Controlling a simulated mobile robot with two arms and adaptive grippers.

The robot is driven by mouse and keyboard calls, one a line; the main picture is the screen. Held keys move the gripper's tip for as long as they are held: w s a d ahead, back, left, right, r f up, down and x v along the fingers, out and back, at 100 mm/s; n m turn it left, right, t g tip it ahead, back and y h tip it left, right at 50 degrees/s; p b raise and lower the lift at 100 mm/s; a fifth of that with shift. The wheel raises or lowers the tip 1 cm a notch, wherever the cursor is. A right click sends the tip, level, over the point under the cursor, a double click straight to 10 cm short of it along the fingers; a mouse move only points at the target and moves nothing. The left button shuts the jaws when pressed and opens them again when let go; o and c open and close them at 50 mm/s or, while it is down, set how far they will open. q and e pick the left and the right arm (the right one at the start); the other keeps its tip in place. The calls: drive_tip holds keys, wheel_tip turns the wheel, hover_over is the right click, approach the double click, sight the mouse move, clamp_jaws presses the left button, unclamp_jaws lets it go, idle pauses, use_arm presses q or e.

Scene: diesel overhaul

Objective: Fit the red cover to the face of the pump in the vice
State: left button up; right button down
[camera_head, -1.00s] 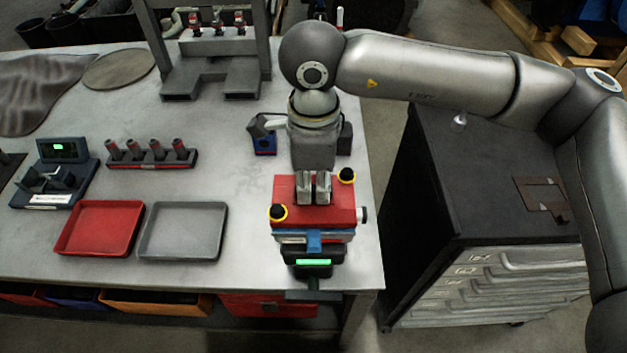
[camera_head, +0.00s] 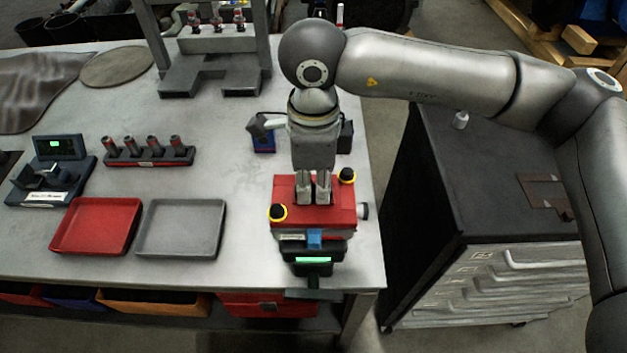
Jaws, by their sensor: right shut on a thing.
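The red cover (camera_head: 333,216) lies as a flat red block on top of the pump in the vice (camera_head: 315,268), near the front right of the table. Black knobs with yellow rings stand at two of its corners. My right gripper (camera_head: 313,200) points down from above and is shut on the red cover near its middle. The pump's body is mostly hidden under the cover, so I cannot tell whether the cover sits flush. My left gripper is not in view.
A red tray (camera_head: 97,226) and a grey tray (camera_head: 180,229) lie left of the vice, both empty. A rack of several red-topped pieces (camera_head: 148,157) stands behind them. A dark drawer cabinet (camera_head: 480,190) stands right of the table.

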idle(0.3)
drive_tip(key=c, duration=1.3)
unclamp_jaws()
wheel_tip(320, 180, up, 12)
drive_tip(key=shift+r, duration=0.1)
